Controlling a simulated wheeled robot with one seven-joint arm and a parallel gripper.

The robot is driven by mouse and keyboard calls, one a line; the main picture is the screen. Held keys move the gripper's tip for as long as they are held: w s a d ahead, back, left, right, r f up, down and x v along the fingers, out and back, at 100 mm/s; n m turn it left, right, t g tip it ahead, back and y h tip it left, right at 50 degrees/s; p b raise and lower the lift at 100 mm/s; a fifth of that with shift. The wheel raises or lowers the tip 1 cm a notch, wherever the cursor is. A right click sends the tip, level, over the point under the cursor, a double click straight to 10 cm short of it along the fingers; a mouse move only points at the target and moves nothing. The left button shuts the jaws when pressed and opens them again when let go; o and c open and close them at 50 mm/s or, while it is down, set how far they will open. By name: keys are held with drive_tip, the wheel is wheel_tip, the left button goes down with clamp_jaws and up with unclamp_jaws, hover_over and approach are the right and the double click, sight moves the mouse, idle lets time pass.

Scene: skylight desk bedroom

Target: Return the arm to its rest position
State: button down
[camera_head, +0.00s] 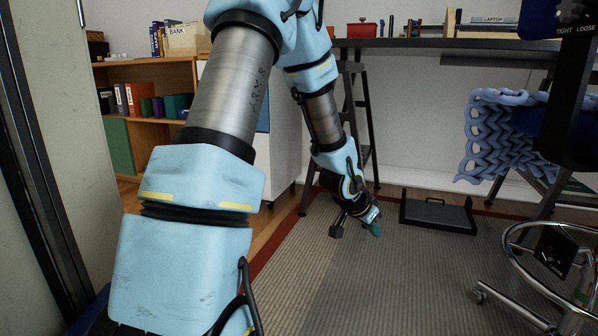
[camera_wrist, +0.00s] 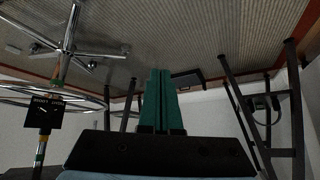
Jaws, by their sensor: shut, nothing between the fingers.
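My arm, light blue with grey metal sections, rises in front of the head camera, bends over at the top and hangs down beyond. My gripper (camera_head: 374,226) is at its lower end, in front of the desk and above the striped rug. In the wrist view the two green fingers of my gripper (camera_wrist: 161,85) lie side by side, shut, with nothing between them. The wrist view looks tilted, with the floor at the top.
A dark desk (camera_head: 430,43) on trestle legs stands at the back. A black footrest (camera_head: 438,214) lies on the rug (camera_head: 350,290). A chair with a chrome base (camera_head: 530,312) and a blue knitted throw (camera_head: 505,135) stand at right. A shelf (camera_head: 140,75) is at left.

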drive_tip(key=s+a+r+n+y+p, duration=0.2)
drive_tip(key=a+r, duration=0.2)
drive_tip(key=a, duration=0.4)
drive_tip(key=s+a+r+n+y+p, duration=0.1)
drive_tip(key=s+a+r+n+y, duration=0.15)
drive_tip(key=a, duration=0.65)
drive_tip(key=s+a+r+n+g+y+p, duration=0.1)
drive_tip(key=s+a+r+n+g+p, duration=0.25)
drive_tip(key=s+a+r+n, duration=0.4)
wheel_tip(320, 180, up, 36)
drive_tip(key=s+a+m+p, duration=0.1)
drive_tip(key=s+m+p, duration=0.1)
drive_tip(key=p, duration=3.5)
drive_tip(key=shift+s+a+r, duration=0.15)
drive_tip(key=shift+s+a, duration=0.1)
drive_tip(key=shift+a, duration=0.05)
